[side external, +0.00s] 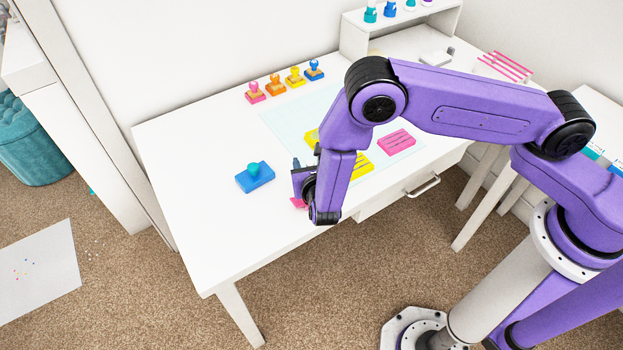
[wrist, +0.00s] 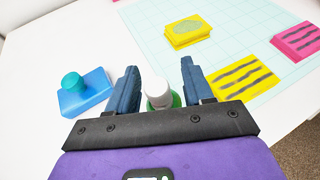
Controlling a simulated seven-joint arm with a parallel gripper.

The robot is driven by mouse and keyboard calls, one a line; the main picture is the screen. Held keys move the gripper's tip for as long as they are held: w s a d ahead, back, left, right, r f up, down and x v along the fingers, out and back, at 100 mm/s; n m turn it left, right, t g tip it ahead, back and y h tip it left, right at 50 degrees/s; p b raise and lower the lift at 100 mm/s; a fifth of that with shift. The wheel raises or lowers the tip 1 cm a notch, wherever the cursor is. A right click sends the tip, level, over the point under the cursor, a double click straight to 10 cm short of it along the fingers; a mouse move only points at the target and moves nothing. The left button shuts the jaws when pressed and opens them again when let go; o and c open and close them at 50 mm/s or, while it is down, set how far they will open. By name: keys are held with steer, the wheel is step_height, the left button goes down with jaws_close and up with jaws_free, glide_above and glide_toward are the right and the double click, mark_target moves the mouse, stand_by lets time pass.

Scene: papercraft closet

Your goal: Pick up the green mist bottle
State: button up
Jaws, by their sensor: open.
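The green mist bottle (wrist: 159,96) shows in the wrist view as a white top with a little green body below it. My gripper (wrist: 158,70) is open, with one dark blue finger on each side of the bottle. I see a gap between each finger and the white top. The lower part of the bottle is hidden behind my gripper's black front edge. In the side external view my gripper (side external: 301,175) is low over the front part of the white table, and I cannot make out the bottle there.
A blue block with a teal knob (side external: 254,175) lies left of my gripper. Yellow (wrist: 186,31) and pink (wrist: 297,40) blocks lie on the pale cutting mat (wrist: 130,20). Several stamps (side external: 295,77) line the back edge. A white shelf (side external: 352,38) holds small bottles.

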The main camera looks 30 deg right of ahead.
steer(key=c, duration=0.8)
steer(key=shift+a, duration=0.1)
steer(key=shift+c, duration=0.5)
